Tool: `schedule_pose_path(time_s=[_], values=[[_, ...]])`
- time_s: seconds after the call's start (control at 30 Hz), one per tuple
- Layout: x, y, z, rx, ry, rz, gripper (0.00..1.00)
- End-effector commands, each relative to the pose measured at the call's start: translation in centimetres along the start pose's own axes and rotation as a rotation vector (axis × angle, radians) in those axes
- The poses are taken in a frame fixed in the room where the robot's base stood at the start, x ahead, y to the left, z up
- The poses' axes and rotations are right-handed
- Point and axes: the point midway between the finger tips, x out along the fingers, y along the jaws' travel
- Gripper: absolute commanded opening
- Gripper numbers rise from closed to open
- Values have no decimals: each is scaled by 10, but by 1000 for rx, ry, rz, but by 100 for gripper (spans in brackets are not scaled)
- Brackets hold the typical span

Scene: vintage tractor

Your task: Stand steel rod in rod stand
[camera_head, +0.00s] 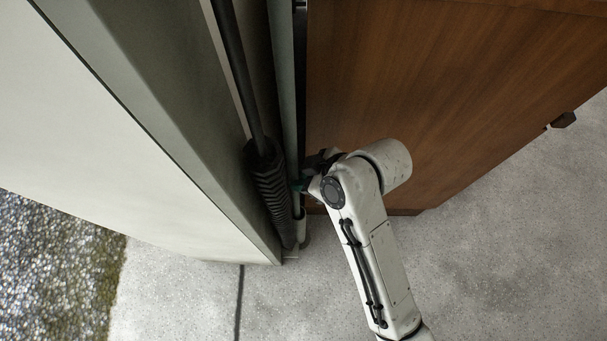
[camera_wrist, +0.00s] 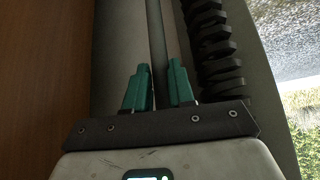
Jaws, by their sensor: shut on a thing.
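The steel rod (camera_head: 283,90) is a long, thin, pale grey-green bar. It runs down the narrow gap between a grey-white panel and a brown wooden cabinet. My gripper (camera_head: 298,185) is shut on the rod partway along its length. In the wrist view the rod (camera_wrist: 157,45) passes between the two green fingers of my gripper (camera_wrist: 160,82). A short pale cylindrical piece (camera_head: 300,228) shows just below my gripper near the floor. I cannot tell whether it is the rod's lower part or the rod stand. The rod's lower end is not clearly visible.
A dark bar with a black ribbed sleeve (camera_head: 270,190) stands close beside the rod. It also shows right of my fingers in the wrist view (camera_wrist: 212,45). The wooden cabinet (camera_head: 430,90) is close on the other side. Bare concrete floor (camera_head: 510,260) lies in front.

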Motion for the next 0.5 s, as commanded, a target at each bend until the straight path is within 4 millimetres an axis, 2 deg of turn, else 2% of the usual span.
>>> schedule_pose_path(time_s=[0.2, 0.23, 0.5], values=[[-1, 1, -2, -1, 4, 3, 0], [-1, 1, -2, -1, 4, 3, 24], [0, 0, -1, 0, 2, 1, 50]])
